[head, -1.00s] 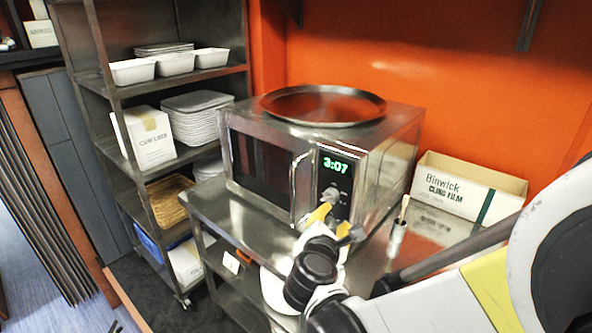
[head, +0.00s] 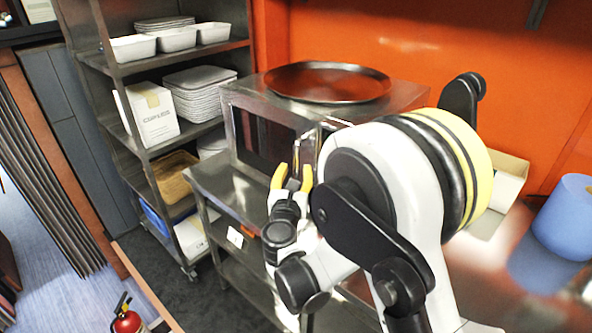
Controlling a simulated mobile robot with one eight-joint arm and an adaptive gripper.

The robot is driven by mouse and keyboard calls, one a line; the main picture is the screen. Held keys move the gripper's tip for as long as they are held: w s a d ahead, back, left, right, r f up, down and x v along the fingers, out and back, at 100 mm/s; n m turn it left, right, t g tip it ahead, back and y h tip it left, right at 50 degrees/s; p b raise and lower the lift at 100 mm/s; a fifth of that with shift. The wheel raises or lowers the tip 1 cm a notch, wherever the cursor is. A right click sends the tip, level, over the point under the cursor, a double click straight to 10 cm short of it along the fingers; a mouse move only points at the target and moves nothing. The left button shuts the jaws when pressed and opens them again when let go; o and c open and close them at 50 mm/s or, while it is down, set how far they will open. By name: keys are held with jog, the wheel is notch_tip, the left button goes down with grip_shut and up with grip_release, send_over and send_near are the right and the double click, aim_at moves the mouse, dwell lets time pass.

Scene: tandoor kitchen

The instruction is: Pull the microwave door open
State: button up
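The steel microwave (head: 236,117) stands on a metal trolley with its dark glass door (head: 262,140) facing front left. The door looks closed. Its vertical bar handle (head: 297,149) shows only in part, just above and behind my gripper. My gripper (head: 292,172) has yellow fingers spread apart, pointing up at the lower part of the handle. I see nothing between the fingers, and I cannot tell whether they touch the handle. My arm hides the control panel and most of the microwave's right side.
A round dark tray (head: 328,82) lies on top of the microwave. A steel rack (head: 125,130) with white dishes and boxes stands to the left. A blue roll (head: 572,215) sits on the counter at right. A fire extinguisher (head: 127,318) is at the bottom left.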

jog(key=shift+w+d, duration=0.1)
jog(key=shift+w, duration=0.55)
grip_shut()
jog(key=shift+s, duration=0.1)
